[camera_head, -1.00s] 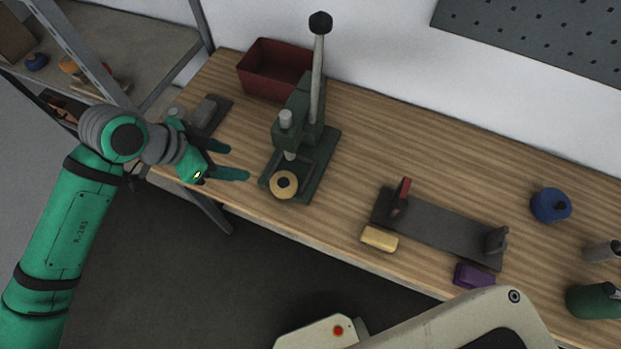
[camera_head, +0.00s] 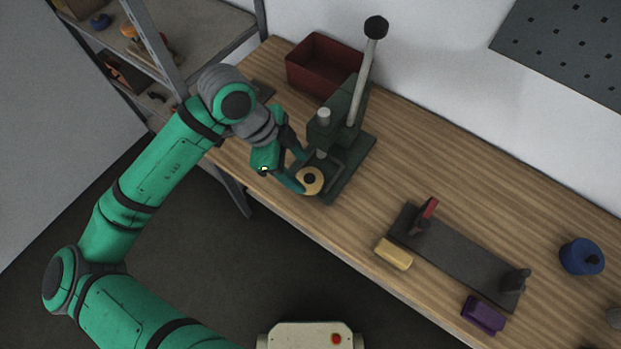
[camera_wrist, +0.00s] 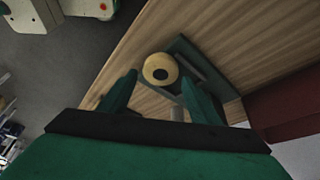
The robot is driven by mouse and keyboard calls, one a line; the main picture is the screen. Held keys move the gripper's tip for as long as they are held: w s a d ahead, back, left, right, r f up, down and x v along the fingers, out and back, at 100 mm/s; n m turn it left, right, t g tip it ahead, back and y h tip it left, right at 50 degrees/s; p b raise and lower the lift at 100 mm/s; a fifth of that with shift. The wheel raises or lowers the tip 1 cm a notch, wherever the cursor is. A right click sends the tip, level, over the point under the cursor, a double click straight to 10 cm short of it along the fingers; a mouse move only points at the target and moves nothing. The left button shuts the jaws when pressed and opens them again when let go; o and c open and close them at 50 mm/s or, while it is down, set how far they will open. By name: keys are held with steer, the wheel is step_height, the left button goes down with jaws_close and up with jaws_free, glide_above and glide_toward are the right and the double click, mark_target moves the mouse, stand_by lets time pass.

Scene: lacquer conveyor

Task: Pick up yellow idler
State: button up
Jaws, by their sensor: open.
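The yellow idler (camera_head: 310,180) is a round yellow roller with a dark centre. It rests on the base of the green arbor press (camera_head: 352,165), below the ram. In the wrist view the idler (camera_wrist: 160,69) lies just beyond the fingertips, roughly midway between them. My gripper (camera_head: 302,170) is open and reaches in from the left, with its fingers close to the idler, one on the front side and one on the rear side. In the wrist view my gripper (camera_wrist: 158,82) shows both fingers spread apart with nothing held. I cannot tell whether a finger touches the idler.
The press lever (camera_head: 368,75) rises tall behind the idler. A red bin (camera_head: 322,72) stands behind the press. To the right are a yellow block (camera_head: 394,254), a dark fixture (camera_head: 455,255), a purple block (camera_head: 484,314) and a blue spool (camera_head: 581,257). The middle bench top is clear.

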mark_target(307, 178)
steer(key=shift+x, duration=2.3)
steer(key=shift+w, duration=0.15)
steer(key=c, duration=0.9)
steer(key=shift+r, duration=0.1)
